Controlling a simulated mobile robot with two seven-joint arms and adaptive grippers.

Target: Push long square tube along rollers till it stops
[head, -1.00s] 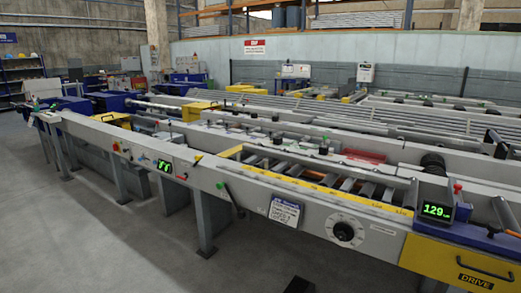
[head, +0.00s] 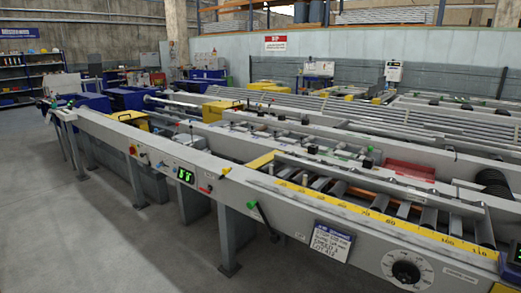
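A runout table with several grey rollers (head: 429,218) stands at the right of the head view. A yellow measuring scale (head: 372,216) runs along the rollers' near side. A long straight grey bar (head: 375,177) lies along their far side; I cannot tell whether it is the square tube or a fixed rail. Its right end is hard to make out against the frame. A narrow orange-brown strip (head: 385,200) shows low among the rollers. Neither of my grippers is in view.
The grey floor (head: 90,240) at front left is clear.

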